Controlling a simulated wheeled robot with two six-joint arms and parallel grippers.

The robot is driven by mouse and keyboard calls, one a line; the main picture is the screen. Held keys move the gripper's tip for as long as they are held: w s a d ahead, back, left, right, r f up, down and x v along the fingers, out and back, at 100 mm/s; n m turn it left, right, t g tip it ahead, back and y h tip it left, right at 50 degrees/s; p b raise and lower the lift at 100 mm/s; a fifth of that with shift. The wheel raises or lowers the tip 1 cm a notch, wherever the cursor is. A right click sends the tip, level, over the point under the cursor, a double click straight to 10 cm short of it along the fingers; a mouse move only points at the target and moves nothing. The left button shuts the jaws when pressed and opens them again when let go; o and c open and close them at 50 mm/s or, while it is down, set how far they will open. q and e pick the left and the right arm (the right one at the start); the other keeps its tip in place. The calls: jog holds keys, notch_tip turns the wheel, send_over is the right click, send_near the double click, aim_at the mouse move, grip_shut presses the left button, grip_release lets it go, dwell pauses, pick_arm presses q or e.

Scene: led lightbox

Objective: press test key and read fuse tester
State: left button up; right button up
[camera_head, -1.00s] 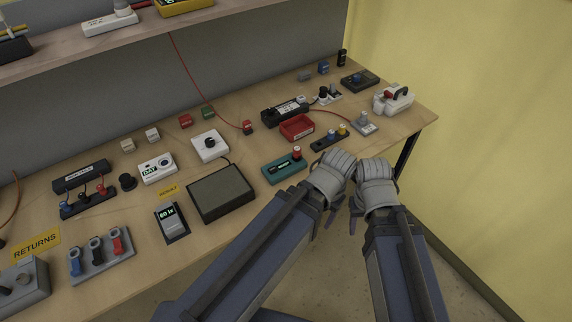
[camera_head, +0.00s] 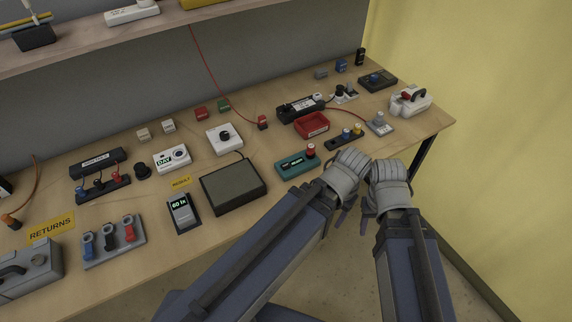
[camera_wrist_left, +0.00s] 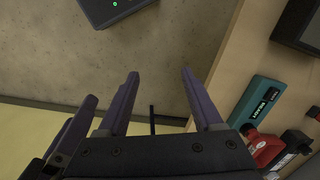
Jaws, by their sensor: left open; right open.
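A teal device (camera_head: 297,164) with a small dark display and a red-topped post lies near the table's front edge. It looks like the fuse tester, but its label is too small to read. It also shows at the right of the left wrist view (camera_wrist_left: 257,103). My left gripper (camera_wrist_left: 160,73) is open and empty in the left wrist view, over the floor beside the table edge. My right gripper (camera_head: 365,222) is beside it, just off the front edge, its fingers partly hidden. Neither touches the teal device. I cannot make out a test key.
A large dark-screened panel (camera_head: 234,187) and a meter reading "60 lx" (camera_head: 183,213) lie left of the teal device. A shelf (camera_head: 110,37) overhangs the back.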

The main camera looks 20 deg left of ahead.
pick_arm(q)
jog(key=shift+c, duration=0.3)
grip_shut()
dwell(1.4)
